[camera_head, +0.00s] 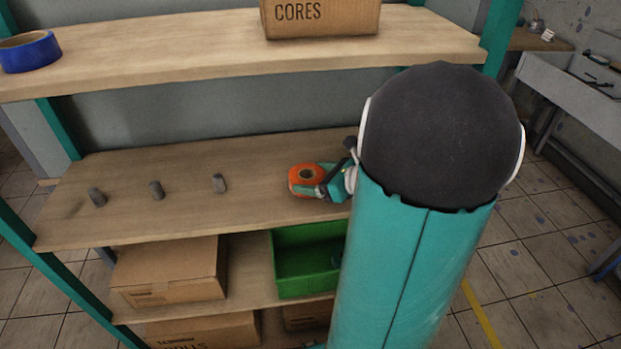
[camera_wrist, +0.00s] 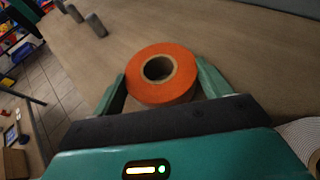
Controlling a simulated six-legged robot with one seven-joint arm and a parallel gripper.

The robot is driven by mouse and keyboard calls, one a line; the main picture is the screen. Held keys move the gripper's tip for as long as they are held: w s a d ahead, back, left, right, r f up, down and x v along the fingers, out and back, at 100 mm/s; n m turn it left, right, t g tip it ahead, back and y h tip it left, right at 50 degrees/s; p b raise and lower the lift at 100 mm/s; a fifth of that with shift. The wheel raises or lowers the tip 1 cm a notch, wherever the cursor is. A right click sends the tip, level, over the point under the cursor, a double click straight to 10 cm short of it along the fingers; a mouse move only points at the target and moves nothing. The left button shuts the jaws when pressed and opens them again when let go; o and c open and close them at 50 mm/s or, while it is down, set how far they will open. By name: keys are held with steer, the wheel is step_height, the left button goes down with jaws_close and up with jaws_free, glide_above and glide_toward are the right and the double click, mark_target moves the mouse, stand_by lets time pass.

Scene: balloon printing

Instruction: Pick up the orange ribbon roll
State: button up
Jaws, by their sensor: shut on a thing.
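The orange ribbon roll (camera_head: 304,180) is on the right part of the middle shelf in the head view, its cardboard core facing up. In the wrist view the roll (camera_wrist: 178,70) sits between the two teal fingers. My gripper (camera_wrist: 160,84) is shut on it, one finger against each side. In the head view my gripper (camera_head: 318,183) reaches in from the right, and my arm hides part of the shelf behind it. I cannot tell whether the roll rests on the shelf or is slightly above it.
The middle shelf (camera_head: 120,222) holds several small grey cylinders to the left, with bare wood between. A blue tape roll (camera_head: 30,52) and a cardboard box (camera_head: 320,15) stand on the upper shelf. Below are a green bin (camera_head: 305,285) and cardboard boxes (camera_head: 170,270).

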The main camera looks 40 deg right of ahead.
mark_target(314, 177)
steer(key=shift+r, duration=0.15)
steer(key=shift+r, duration=0.25)
step_height(314, 177, up, 2)
steer(key=shift+r, duration=0.25)
steer(key=s+a+r, duration=0.1)
steer(key=s+r, duration=0.8)
steer(key=s, duration=0.5)
steer(key=shift+r, duration=0.35)
steer(key=shift+w+a, duration=0.1)
